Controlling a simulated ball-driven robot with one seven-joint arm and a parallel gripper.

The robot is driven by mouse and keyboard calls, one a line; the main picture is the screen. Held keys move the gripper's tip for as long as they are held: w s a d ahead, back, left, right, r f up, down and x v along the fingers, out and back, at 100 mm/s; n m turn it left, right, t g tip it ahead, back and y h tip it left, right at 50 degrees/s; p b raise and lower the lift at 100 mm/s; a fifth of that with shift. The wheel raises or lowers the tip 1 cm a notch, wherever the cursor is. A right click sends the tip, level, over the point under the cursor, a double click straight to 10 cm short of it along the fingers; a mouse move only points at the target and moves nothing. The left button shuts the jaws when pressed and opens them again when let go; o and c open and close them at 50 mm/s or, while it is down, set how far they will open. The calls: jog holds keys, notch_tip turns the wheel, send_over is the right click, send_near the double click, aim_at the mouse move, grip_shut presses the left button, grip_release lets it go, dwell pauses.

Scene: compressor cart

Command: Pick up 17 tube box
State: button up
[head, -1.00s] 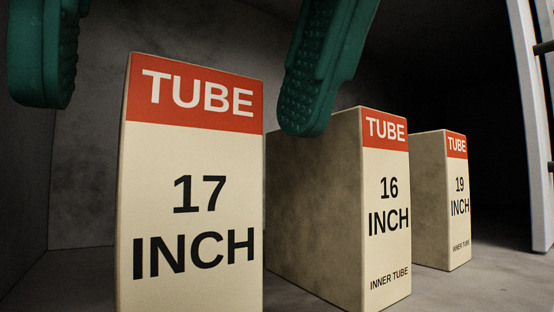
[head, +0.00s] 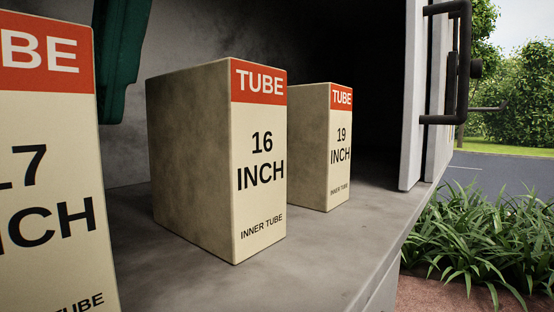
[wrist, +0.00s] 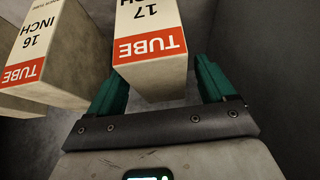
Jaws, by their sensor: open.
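The 17 tube box (head: 45,190) is cream with a red TUBE band. It stands upright at the left of the head view, cut off by the picture edge. In the wrist view the 17 tube box (wrist: 150,50) appears between the two green fingers of my gripper (wrist: 160,85). The gripper is open, with a visible gap on each side of the box. In the head view only one green finger (head: 120,60) shows, just right of the box and partly behind it. The other finger is out of that view.
The 16 tube box (head: 258,165) stands to the right, near the green finger in the head view. The 19 tube box (head: 340,150) is farther right. All stand on a grey compartment floor (head: 330,245). A grey door with a dark handle (head: 463,60) is at the right, with plants outside.

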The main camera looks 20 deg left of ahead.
jog(key=shift+f, duration=0.2)
dwell(0.3)
grip_shut()
dwell(0.8)
